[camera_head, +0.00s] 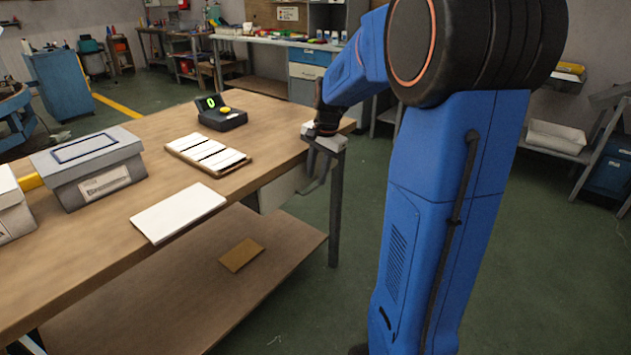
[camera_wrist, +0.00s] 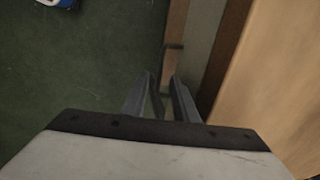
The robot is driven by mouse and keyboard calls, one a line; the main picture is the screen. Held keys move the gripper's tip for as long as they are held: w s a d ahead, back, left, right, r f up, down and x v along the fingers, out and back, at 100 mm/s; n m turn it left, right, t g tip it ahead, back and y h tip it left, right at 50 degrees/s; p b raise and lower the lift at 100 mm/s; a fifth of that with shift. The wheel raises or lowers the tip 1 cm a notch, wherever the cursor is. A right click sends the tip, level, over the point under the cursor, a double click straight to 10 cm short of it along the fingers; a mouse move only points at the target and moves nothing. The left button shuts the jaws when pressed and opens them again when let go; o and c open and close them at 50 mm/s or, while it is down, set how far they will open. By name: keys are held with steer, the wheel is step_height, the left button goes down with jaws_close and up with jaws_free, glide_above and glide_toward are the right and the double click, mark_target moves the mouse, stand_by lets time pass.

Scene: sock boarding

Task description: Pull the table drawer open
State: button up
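The drawer (camera_head: 282,188) shows as a pale grey box under the right end of the wooden table (camera_head: 105,230). I cannot clearly see how far it stands out. In the wrist view a grey panel (camera_wrist: 206,38) runs below the table edge, with a small dark bar (camera_wrist: 173,46), perhaps the drawer handle, beside it. My gripper (camera_head: 316,184) points down just outside the table's right end, close to the drawer. In the wrist view my gripper (camera_wrist: 161,77) has its fingers apart with a narrow gap. The dark bar lies just beyond the fingertips; I cannot tell whether they touch it.
On the tabletop are a grey lidded box (camera_head: 88,168), a white board (camera_head: 178,212), a tray with white strips (camera_head: 207,154) and a black device with a green display (camera_head: 221,113). A brown piece (camera_head: 242,255) lies on the lower shelf. A table leg (camera_head: 335,210) stands beside my gripper.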

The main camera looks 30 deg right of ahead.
mark_target(315, 180)
steer(key=shift+w+a+f, duration=0.1)
steer(key=shift+w+f, duration=0.05)
steer(key=shift+f, duration=0.65)
steer(key=shift+w+f, duration=0.1)
steer(key=shift+f, duration=0.65)
jaws_close()
